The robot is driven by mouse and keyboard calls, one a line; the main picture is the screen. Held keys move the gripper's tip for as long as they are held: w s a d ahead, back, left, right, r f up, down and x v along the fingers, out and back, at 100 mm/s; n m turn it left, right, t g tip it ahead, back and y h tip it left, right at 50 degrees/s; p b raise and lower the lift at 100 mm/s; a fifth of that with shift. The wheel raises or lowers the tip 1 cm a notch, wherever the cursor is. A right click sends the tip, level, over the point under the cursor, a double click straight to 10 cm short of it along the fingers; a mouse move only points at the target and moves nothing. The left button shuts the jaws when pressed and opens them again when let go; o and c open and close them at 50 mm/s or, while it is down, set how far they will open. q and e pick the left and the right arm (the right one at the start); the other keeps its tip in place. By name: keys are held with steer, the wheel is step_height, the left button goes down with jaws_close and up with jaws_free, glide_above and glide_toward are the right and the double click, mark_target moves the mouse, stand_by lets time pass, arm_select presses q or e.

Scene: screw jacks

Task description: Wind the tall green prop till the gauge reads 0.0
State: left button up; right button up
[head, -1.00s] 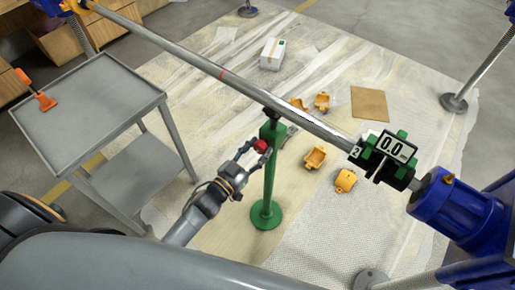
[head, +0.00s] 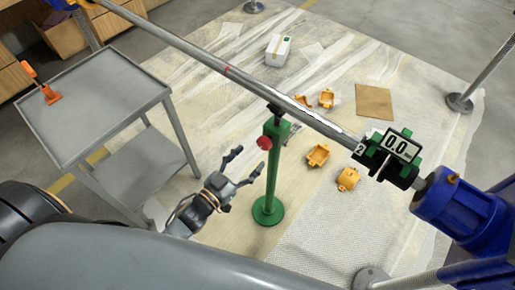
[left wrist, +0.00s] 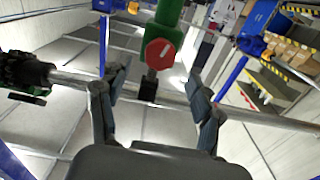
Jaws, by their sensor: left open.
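The tall green prop (head: 270,175) stands upright on its round base under the long grey shaft (head: 235,80), its head at the shaft. Its red knob (head: 264,142) faces my left gripper. My right gripper is not in view.
A grey cart (head: 90,95) with an orange tool (head: 48,93) stands at the left. Several orange clamp pieces (head: 317,155), a white box (head: 277,48) and a brown sheet (head: 374,101) lie on the floor covering. A blue cylinder (head: 455,205) is at the right.

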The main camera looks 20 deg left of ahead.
arm_select(q)
steer(key=v, duration=0.5)
steer(key=shift+s+a, duration=0.15)
steer(key=shift+s, duration=0.2)
stand_by(1.6)
